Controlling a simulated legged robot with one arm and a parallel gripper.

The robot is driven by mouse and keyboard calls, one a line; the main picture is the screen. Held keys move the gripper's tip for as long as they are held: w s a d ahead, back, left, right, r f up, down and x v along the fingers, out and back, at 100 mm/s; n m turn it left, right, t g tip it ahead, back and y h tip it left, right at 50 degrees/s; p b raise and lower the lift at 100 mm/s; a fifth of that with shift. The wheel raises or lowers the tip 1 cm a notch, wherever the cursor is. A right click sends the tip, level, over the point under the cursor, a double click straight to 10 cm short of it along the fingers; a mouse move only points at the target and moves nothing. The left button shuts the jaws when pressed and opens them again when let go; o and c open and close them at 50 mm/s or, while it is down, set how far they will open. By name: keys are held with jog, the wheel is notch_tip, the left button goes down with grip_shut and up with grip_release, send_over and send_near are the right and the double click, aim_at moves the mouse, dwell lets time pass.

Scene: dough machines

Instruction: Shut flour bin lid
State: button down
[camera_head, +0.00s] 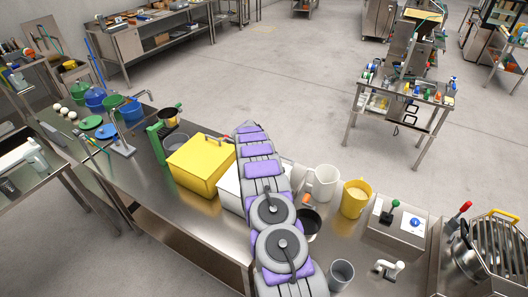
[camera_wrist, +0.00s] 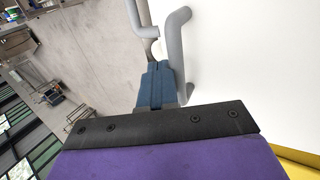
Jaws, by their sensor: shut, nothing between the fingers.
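In the wrist view, my gripper (camera_wrist: 155,70) has blue fingers pressed together with nothing between them. Its tips are close beside a grey bar handle (camera_wrist: 176,24) on a broad white surface (camera_wrist: 255,65), seemingly a bin's lid; I cannot tell whether they touch. In the head view, a white bin (camera_head: 229,188) is mostly hidden behind my purple and grey arm, so its lid's angle cannot be told. My gripper is also hidden there. A yellow bin (camera_head: 195,172) with a handled lid, which looks closed, stands just left of it; a yellow edge (camera_wrist: 298,160) shows in the wrist view.
The steel counter (camera_head: 180,228) also holds a white pitcher (camera_head: 325,183), a yellow jug (camera_head: 355,197) and a grey cup (camera_head: 341,274) right of my arm. A green-handled device (camera_head: 158,143) stands left of the yellow bin. The floor (camera_head: 285,75) beyond is open.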

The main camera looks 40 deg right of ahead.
jog(key=shift+d+f, duration=0.2)
jog(key=shift+f, duration=0.1)
jog(key=shift+r, duration=0.15)
jog(key=shift+a+r, duration=0.2)
jog(key=w+a+r+t+h+b, duration=0.1)
jog(key=a+r+b, duration=1)
jog(key=r+b, duration=0.55)
jog(key=s+f+b, duration=0.5)
jog(key=b, duration=0.5)
jog(key=shift+g, duration=0.3)
jog(key=b+x, duration=0.1)
jog(key=x, duration=1.3)
jog(key=shift+s, duration=0.1)
